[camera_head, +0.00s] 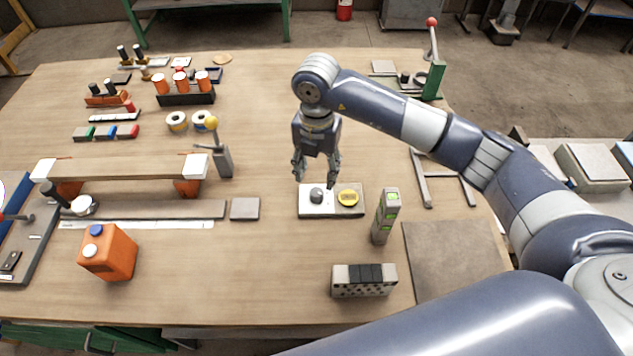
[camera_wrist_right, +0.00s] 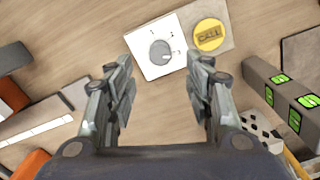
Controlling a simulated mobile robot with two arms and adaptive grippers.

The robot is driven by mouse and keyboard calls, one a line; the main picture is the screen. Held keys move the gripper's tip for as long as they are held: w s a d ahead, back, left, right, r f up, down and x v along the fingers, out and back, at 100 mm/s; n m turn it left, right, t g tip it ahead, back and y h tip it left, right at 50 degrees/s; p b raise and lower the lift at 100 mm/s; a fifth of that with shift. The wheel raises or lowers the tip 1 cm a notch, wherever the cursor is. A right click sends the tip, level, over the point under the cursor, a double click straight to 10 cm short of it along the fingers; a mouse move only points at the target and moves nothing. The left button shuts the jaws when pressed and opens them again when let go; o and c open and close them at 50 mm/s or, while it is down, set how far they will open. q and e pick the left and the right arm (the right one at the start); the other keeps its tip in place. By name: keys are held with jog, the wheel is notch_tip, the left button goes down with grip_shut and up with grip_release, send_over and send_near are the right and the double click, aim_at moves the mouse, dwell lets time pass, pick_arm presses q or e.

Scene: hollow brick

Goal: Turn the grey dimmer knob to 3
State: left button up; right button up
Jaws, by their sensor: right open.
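The grey dimmer knob (camera_head: 317,195) sits on a white plate (camera_head: 308,210) in the middle of the table in the head view. The right wrist view shows the round knob (camera_wrist_right: 160,52) on its white plate (camera_wrist_right: 143,42), with small number marks along one side. A yellow call button (camera_head: 348,197) lies just right of the plate; in the right wrist view the button (camera_wrist_right: 208,35) reads "CALL". My right gripper (camera_head: 315,182) is open and points down above the plate. In the right wrist view its fingers (camera_wrist_right: 160,92) are apart and empty, short of the knob. My left gripper is out of view.
A spirit level (camera_head: 385,217) stands upright right of the button. A grey hollow block (camera_head: 364,280) lies in front, an orange canister (camera_head: 107,252) at front left. A grey lever with a yellow ball (camera_head: 222,160) stands left. Bare table lies behind the plate.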

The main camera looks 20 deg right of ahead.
notch_tip(320, 180, up, 5)
jog(key=shift+r, duration=0.1)
dwell(0.6)
